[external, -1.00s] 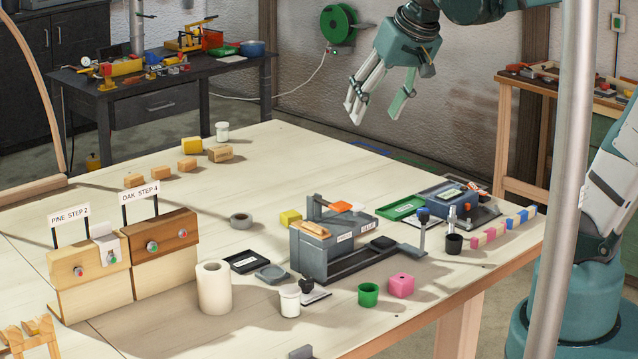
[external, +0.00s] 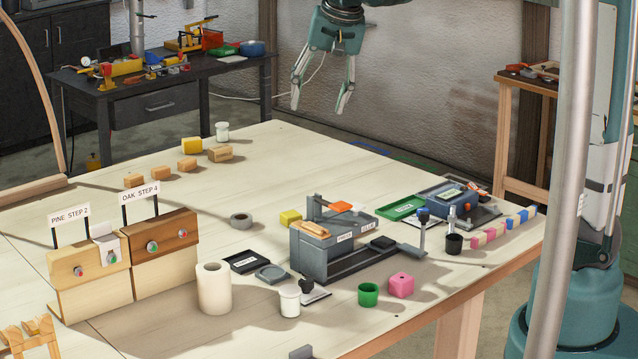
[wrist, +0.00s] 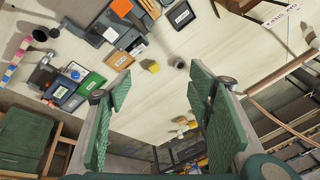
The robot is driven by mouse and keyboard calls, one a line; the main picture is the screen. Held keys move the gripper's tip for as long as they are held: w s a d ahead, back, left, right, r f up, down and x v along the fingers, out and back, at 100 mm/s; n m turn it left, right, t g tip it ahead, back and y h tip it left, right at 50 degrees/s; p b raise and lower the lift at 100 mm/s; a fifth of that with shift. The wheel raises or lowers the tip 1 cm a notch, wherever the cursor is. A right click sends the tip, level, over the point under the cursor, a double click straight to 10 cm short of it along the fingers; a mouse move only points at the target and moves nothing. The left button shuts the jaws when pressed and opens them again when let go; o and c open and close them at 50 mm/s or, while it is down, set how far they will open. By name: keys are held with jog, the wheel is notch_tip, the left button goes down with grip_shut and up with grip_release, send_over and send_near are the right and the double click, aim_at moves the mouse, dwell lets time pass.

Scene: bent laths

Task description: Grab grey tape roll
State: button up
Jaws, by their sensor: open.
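The grey tape roll (external: 241,221) lies flat on the pale table, left of the yellow block and the grey press station. In the wrist view the tape roll (wrist: 179,63) shows as a small grey ring just right of the yellow block, above the gap between my fingers. My gripper (external: 319,110) is open and empty, high above the far part of the table, well apart from the roll. In the wrist view both green finger pads of my gripper (wrist: 155,118) stand wide apart with nothing between them.
A yellow block (external: 290,217) and the grey press station (external: 325,255) stand right of the roll. A black tray (external: 246,262) and a white paper roll (external: 214,288) are in front of it. Wooden blocks (external: 187,165) lie farther back. The table between these blocks and the roll is clear.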

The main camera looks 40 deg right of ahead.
jog(key=w+f+m+g, duration=0.15)
jog(key=w+f, duration=0.25)
jog(key=w, duration=0.5)
jog(key=m+g+b, duration=0.2)
jog(key=m, duration=0.6)
send_over(242, 216)
jog(key=f, duration=2.4)
jog(key=shift+a+f, duration=0.2)
jog(key=shift+f, duration=0.3)
jog(key=shift+f, duration=1.3)
jog(key=shift+s+d+f, duration=0.1)
jog(key=shift+s+f, duration=0.05)
jog(key=shift+f, duration=2.45)
